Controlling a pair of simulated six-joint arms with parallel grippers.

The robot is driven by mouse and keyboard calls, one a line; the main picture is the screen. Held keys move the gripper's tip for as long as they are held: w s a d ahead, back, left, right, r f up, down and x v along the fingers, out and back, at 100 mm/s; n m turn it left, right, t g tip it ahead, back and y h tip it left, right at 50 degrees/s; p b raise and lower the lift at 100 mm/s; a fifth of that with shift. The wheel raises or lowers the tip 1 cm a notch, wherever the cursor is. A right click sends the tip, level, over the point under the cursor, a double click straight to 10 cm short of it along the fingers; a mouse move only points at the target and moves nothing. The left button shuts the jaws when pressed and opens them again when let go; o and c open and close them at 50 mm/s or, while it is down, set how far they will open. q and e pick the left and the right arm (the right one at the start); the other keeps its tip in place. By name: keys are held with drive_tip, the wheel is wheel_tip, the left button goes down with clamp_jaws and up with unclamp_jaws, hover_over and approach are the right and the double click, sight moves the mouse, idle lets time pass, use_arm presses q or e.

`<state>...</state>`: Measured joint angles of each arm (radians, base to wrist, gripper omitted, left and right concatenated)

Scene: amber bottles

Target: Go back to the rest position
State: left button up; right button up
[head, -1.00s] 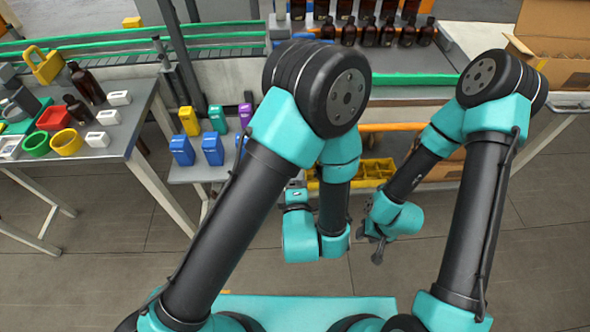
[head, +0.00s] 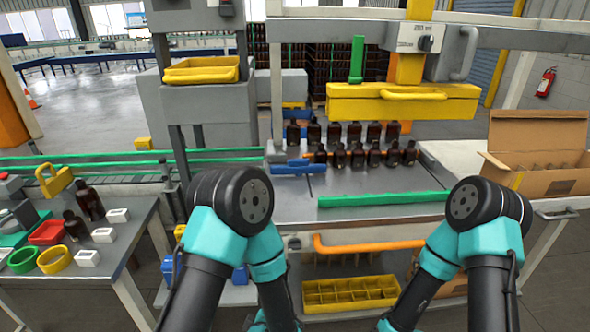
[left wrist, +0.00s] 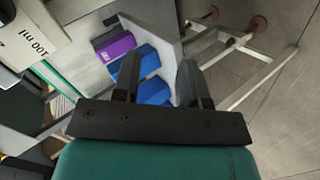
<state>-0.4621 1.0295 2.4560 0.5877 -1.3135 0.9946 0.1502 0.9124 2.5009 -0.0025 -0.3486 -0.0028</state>
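My left gripper (left wrist: 159,68) shows in the left wrist view with its two dark fingers spread apart and nothing between them touching. Blue bins (left wrist: 152,92) and a purple bin (left wrist: 115,46) lie beyond the fingers. In the head view my two arms stand with bent elbows low in front of the workbench. Both grippers are below the head picture's lower edge. My right gripper is in neither current view.
Amber bottles (head: 357,158) stand in rows on the bench under a yellow beam (head: 400,105). An open cardboard box (head: 535,183) is at right. A yellow divided crate (head: 350,295) sits on the lower shelf. A side table with bottles and small containers (head: 46,233) is at left.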

use_arm(q)
drive_tip(key=s+a+f+m+g+h, duration=0.3)
drive_tip(key=s+a+f+m+g, duration=0.7)
drive_tip(key=a, duration=0.4)
drive_tip(key=shift+s+f+m+g+h, duration=0.35)
drive_tip(key=shift+f+m, duration=0.25)
drive_tip(key=shift+m, duration=0.3)
